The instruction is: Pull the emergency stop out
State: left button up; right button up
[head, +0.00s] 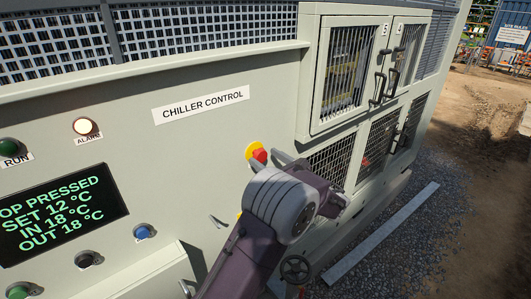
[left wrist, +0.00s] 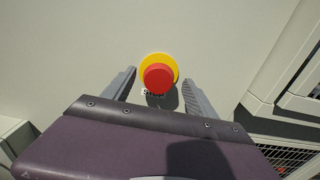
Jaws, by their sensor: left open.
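The emergency stop is a red mushroom button (head: 260,156) on a yellow round base (head: 251,147), on the chiller's grey-green panel right of the "CHILLER CONTROL" label. It also shows in the left wrist view, red button (left wrist: 158,78) over a yellow ring (left wrist: 159,57), with a partly hidden label below. My left gripper (head: 267,162) is open, with its fingers apart close to the button. In the left wrist view one finger is left of the button and one right, with gaps between. Whether the fingertips reach around the button's depth I cannot tell. My right gripper is not in view.
The panel has a display (head: 60,214) reading "OP PRESSED", a green run lamp (head: 9,146), a pale alarm lamp (head: 83,126) and a blue button (head: 143,231). Caged doors with black handles (head: 392,82) stand to the right. A handwheel (head: 295,269) is low beside my arm.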

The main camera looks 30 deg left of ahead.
pick_arm(q)
jog(key=shift+s+a+r, duration=0.1)
jog(key=shift+s+a, duration=0.05)
jog(key=shift+a, duration=0.3)
jog(key=shift+w+d, duration=0.15)
jog(key=shift+w, duration=0.2)
jog(key=c, duration=0.4)
grip_shut()
jog(key=shift+s+d, duration=0.25)
jog(key=shift+d, duration=0.2)
jog(key=shift+a, duration=0.1)
jog(key=shift+o, duration=1.4)
grip_release()
jog(key=shift+o, duration=0.6)
jog(key=shift+d, duration=0.2)
jog(key=shift+s, duration=0.1)
